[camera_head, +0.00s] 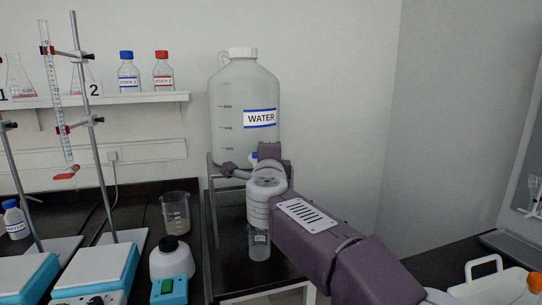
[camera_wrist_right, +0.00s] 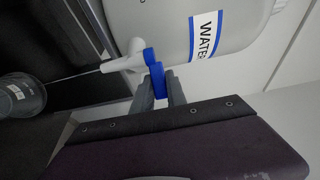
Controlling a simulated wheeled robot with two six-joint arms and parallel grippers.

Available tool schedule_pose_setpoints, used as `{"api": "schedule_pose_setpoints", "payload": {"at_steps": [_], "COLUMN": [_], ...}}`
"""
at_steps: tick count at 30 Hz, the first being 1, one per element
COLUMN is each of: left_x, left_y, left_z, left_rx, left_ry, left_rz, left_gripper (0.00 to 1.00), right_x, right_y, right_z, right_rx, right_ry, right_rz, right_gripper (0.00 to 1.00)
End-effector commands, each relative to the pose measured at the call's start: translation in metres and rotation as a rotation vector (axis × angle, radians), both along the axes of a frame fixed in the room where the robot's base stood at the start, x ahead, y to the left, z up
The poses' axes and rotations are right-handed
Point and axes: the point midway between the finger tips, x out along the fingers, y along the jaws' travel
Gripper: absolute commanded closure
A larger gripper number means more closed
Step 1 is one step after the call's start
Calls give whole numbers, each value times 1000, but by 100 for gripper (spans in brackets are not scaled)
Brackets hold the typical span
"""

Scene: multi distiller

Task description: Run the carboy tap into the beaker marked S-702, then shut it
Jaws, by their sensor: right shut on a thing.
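The clear carboy (camera_head: 240,95) marked WATER stands on a raised stand, and in the right wrist view it also shows (camera_wrist_right: 170,30). My right gripper (camera_head: 253,165) is at the tap, low on the carboy's front. In the right wrist view its fingers (camera_wrist_right: 157,92) are shut on the blue tap handle (camera_wrist_right: 154,72). A thin line of water runs from the white spout (camera_wrist_right: 122,63) toward a beaker (camera_wrist_right: 22,97). That beaker (camera_head: 259,246) stands below the tap; its label is too small to read. My left gripper is not in view.
Two burette stands rise over white and blue stirrers (camera_head: 97,274). A shelf (camera_head: 120,99) holds bottles and flasks. A white carrier (camera_head: 492,287) is at lower right.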

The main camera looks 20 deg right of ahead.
Motion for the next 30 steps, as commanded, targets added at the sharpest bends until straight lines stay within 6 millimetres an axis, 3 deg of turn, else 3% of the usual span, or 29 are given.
{"api": "schedule_pose_setpoints", "payload": {"at_steps": [4, 5, 7, 17, 30], "left_x": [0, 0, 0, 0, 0], "left_y": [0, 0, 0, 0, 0], "left_z": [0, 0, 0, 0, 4], "left_rx": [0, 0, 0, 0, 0], "left_ry": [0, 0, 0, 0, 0], "left_rz": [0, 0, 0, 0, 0], "left_gripper": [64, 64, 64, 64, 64], "right_x": [0, 0, 0, -2, -80], "right_y": [1, 1, 1, 1, 24], "right_z": [-2, -2, -1, 0, 0], "right_rx": [1, 1, 1, 1, 0], "right_ry": [3, 3, 3, 1, 1], "right_rz": [2, 2, 2, 2, 5], "right_gripper": [100, 80, 61, 61, 61]}}
